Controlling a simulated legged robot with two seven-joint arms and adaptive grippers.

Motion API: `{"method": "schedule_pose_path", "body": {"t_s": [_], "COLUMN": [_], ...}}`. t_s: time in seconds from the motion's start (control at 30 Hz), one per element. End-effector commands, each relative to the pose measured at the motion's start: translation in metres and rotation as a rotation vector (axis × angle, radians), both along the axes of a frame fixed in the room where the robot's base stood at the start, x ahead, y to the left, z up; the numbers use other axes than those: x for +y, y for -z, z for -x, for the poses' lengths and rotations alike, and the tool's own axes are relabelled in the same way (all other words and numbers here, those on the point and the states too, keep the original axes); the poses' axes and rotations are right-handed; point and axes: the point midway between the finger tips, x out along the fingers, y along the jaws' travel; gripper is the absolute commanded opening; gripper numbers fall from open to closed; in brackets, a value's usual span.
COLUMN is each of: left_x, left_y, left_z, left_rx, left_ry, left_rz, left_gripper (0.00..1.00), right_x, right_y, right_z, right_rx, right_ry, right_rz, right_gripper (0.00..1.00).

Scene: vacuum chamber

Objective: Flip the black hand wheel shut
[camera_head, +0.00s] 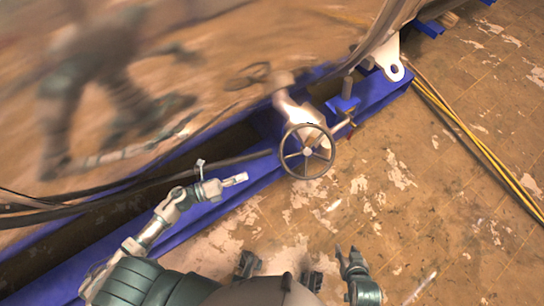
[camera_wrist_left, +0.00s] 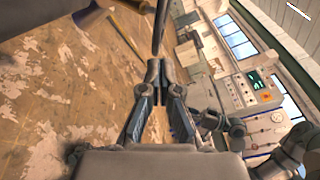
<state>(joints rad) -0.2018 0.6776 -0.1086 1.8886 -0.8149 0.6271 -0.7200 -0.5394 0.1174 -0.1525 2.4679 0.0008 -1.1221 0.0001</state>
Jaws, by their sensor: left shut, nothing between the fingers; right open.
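The hand wheel (camera_head: 333,151), dark-rimmed with several spokes, is mounted at the blue frame, right of centre in the head view. My left gripper (camera_head: 244,177) is shut and empty, left of the wheel and apart from its rim. Its closed fingertips (camera_wrist_left: 159,72) also show in the left wrist view. A dark narrow bar (camera_wrist_left: 160,28) stands just beyond them there; I cannot tell whether it is part of the wheel. My right gripper (camera_head: 346,249) is open and empty, low in the head view, well below the wheel.
The blue frame (camera_head: 375,96) runs diagonally beside the large shiny chamber wall (camera_head: 215,65), which shows my reflection. A dark cable (camera_head: 130,188) lies along the frame left of the wheel. Yellow cables (camera_head: 470,138) cross the floor at right. The worn floor (camera_head: 420,200) right of the wheel is clear.

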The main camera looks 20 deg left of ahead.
Motion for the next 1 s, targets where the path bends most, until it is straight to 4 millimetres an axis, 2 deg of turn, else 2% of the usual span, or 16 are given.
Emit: {"method": "schedule_pose_path", "body": {"t_s": [0.17,0.5,0.73,1.0], "left_x": [-0.021,-0.077,-0.08,-0.081], "left_y": [-0.001,0.0,-0.01,-0.012], "left_z": [-0.017,-0.061,-0.089,-0.096], "left_rx": [-0.004,-0.004,-0.003,-0.002], "left_ry": [0.002,0.002,0.001,0.001], "left_rz": [0.002,0.001,0.0,0.001], "left_gripper": [0.0,0.0,0.0,0.0], "right_x": [0.001,0.001,0.001,0.001], "right_y": [0.0,-0.001,0.0,0.0], "right_z": [-0.003,-0.003,-0.003,-0.003], "right_rx": [-0.011,-0.015,-0.013,-0.014], "right_ry": [-0.001,-0.001,-0.001,-0.001], "right_rz": [-0.003,-0.004,-0.003,-0.003], "right_gripper": [0.42,0.42,0.42,0.42]}}
